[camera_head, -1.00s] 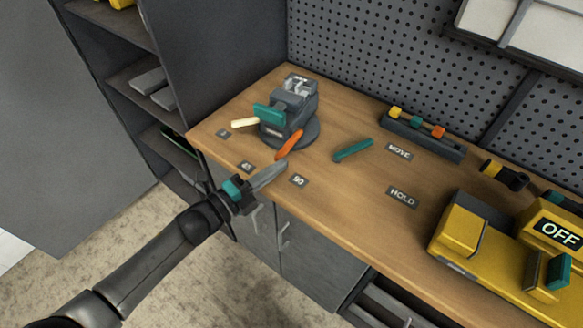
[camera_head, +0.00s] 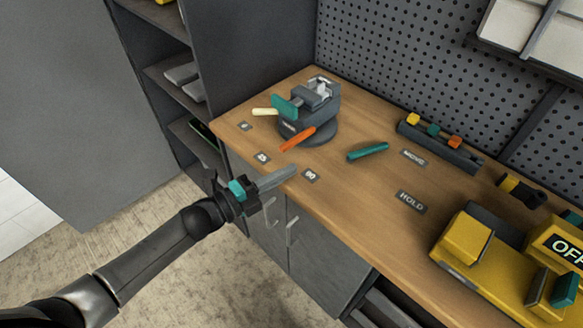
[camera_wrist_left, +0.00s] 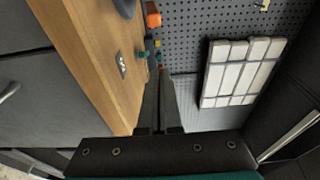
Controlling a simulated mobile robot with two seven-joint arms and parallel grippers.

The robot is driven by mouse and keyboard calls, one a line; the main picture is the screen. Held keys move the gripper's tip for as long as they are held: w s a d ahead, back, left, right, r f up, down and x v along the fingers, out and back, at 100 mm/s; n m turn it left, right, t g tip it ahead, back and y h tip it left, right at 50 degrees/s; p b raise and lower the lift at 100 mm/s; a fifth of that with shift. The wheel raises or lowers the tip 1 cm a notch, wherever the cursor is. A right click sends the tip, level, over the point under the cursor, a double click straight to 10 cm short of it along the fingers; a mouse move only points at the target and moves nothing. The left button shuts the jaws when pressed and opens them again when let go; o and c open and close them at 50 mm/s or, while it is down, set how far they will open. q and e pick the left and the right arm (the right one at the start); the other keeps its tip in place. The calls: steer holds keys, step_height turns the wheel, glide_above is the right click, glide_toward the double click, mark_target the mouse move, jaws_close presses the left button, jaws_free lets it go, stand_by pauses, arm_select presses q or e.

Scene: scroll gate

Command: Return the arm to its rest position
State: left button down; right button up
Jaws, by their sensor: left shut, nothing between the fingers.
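My left arm comes in from the lower left in the head view. My left gripper (camera_head: 276,180) is shut and empty, its fingers at the front edge of the wooden workbench (camera_head: 340,205), near the 90 label (camera_head: 311,175). In the left wrist view the closed fingers (camera_wrist_left: 158,100) point along the bench toward the pegboard, with nothing between them. My right gripper is not in view.
A grey vise (camera_head: 310,108) with orange and cream handles stands at the bench's back left. A teal bar (camera_head: 367,151) lies loose beside it. A yellow machine (camera_head: 465,240) reading OFF is at right. Grey shelves (camera_head: 165,70) stand at left. Floor below is clear.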

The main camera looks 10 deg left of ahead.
arm_select(q)
steer(key=shift+s+a, duration=2)
steer(key=shift+a, duration=1.55)
steer(key=s+a+f+n+g+y+b, duration=0.1)
steer(key=s+a+f+n+y, duration=0.3)
steer(key=f, duration=0.5)
steer(key=s+a+f+n+g+y+b, duration=0.1)
steer(key=f+n+y, duration=0.2)
steer(key=f+n, duration=0.45)
steer(key=s+a+f+n+y+b, duration=0.1)
steer(key=s+a+f+n+y, duration=0.25)
steer(key=f, duration=0.75)
steer(key=s+d+f+n+g, duration=0.2)
steer(key=s+f, duration=0.3)
steer(key=s, duration=0.4)
steer(key=s+d+f+n+g+y+b, duration=0.1)
steer(key=s+f+n+g, duration=0.3)
steer(key=s, duration=0.5)
steer(key=s+d+f+n+g+y+b, duration=0.1)
steer(key=s+d+f+n+g, duration=0.2)
steer(key=s+f, duration=0.5)
steer(key=shift+s+g, duration=0.5)
steer(key=shift+s, duration=0.05)
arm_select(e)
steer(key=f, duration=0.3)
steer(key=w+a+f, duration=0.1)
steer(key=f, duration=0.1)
